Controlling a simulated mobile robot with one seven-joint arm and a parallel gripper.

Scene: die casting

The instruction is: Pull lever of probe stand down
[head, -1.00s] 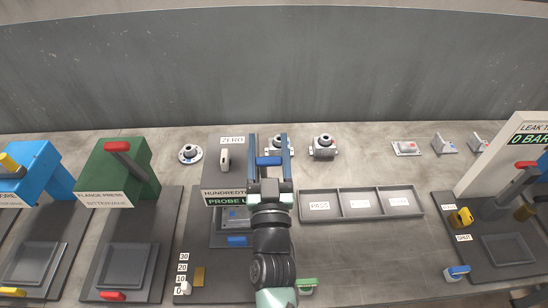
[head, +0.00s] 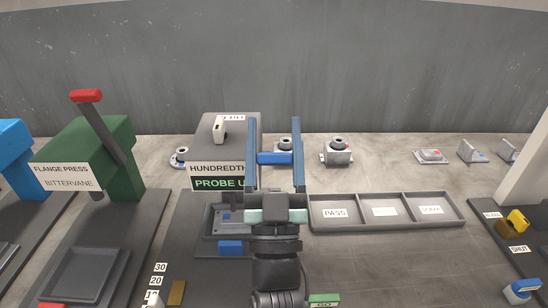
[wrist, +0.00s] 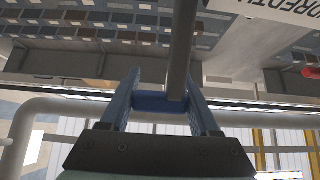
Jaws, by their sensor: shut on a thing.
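The probe stand is a grey box with a sign (head: 222,176) reading "HUNDREDTH" and "PROBE U", partly cut off by my gripper. Its lever has a blue handle (head: 275,158) just right of the sign. My gripper (head: 274,157) is shut on this handle, one dark blue finger at each end. The wrist view shows the handle (wrist: 158,102) between the fingers, with the grey lever rod (wrist: 183,50) running upward in the picture. The stand's tray (head: 208,228), with a blue block (head: 231,247), lies below the sign, partly hidden by my arm.
The green flange press (head: 120,150), with a red-tipped lever (head: 86,96), stands to the left. A three-part tray (head: 390,225) lies to the right. Metal parts (head: 337,151) stand behind. A yellow-handled valve (head: 516,221) is at the far right. Bare table shows behind the tray.

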